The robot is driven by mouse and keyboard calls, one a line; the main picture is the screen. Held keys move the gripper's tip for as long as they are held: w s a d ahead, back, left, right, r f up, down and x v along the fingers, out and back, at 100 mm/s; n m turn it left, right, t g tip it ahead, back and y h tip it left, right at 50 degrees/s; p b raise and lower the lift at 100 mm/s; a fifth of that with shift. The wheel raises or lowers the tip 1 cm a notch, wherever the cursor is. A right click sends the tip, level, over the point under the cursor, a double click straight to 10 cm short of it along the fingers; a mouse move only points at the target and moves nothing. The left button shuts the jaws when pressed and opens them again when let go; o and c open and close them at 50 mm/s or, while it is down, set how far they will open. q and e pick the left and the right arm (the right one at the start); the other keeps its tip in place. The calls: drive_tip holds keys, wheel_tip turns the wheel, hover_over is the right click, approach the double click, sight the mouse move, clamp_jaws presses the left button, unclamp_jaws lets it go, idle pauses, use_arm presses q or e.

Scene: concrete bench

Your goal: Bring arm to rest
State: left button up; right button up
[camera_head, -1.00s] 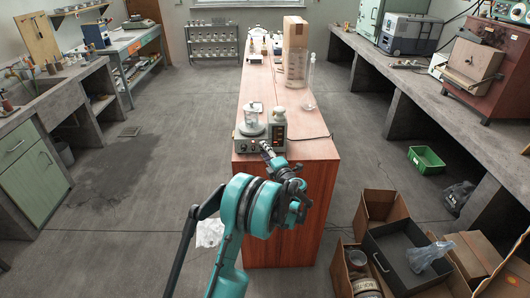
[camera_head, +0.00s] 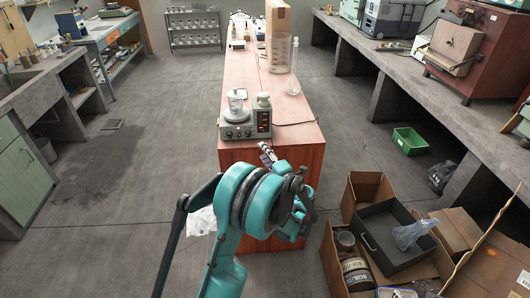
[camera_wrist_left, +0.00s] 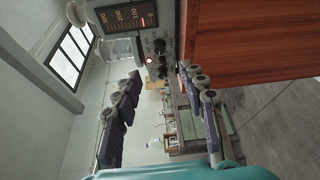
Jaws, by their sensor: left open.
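My left arm (camera_head: 250,200), teal with dark joints, reaches in from the bottom of the head view. Its left gripper (camera_head: 267,153) is in front of the near end of the wooden bench, partly hidden by my own wrist. In the left wrist view the purple-padded fingers of the gripper (camera_wrist_left: 160,72) stand wide apart with nothing between them. The grey device with knobs and a display (camera_head: 246,127) stands on the bench just beyond the gripper; it also shows in the left wrist view (camera_wrist_left: 155,45), past the fingers. My right gripper is not in view.
Open cartons (camera_head: 335,262) with a black tray (camera_head: 372,222) lie at lower right. A green crate (camera_head: 410,140) is on the floor. The floor left of the bench is mostly clear.

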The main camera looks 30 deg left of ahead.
use_arm(q)
drive_tip(key=d+r+m+t+h, duration=0.45)
drive_tip(key=d+r+m, duration=0.2)
drive_tip(key=r, duration=0.25)
drive_tip(key=d+r+m+t+h, duration=0.45)
drive_tip(key=r+m, duration=0.25)
drive_tip(key=r, duration=0.2)
drive_tip(key=s+d+m+g+h, duration=0.1)
drive_tip(key=s+d+m+h, duration=0.35)
drive_tip(key=d+m, duration=0.25)
drive_tip(key=s+d+f+m+g+h, duration=0.4)
drive_tip(key=s+f+m, duration=0.3)
drive_tip(key=s, duration=0.5)
drive_tip(key=s+a+f+m+g+y, duration=0.1)
drive_tip(key=s+a+f+g, duration=0.1)
drive_tip(key=s+f, duration=0.3)
drive_tip(key=s+a+f+m+g+y, duration=0.1)
drive_tip(key=s+f+g, duration=0.4)
drive_tip(key=s, duration=0.5)
drive_tip(key=shift+s+a+f+y, duration=0.35)
drive_tip(key=shift+a+y, duration=0.4)
drive_tip(key=shift+a, duration=0.5)
drive_tip(key=shift+m, duration=0.25)
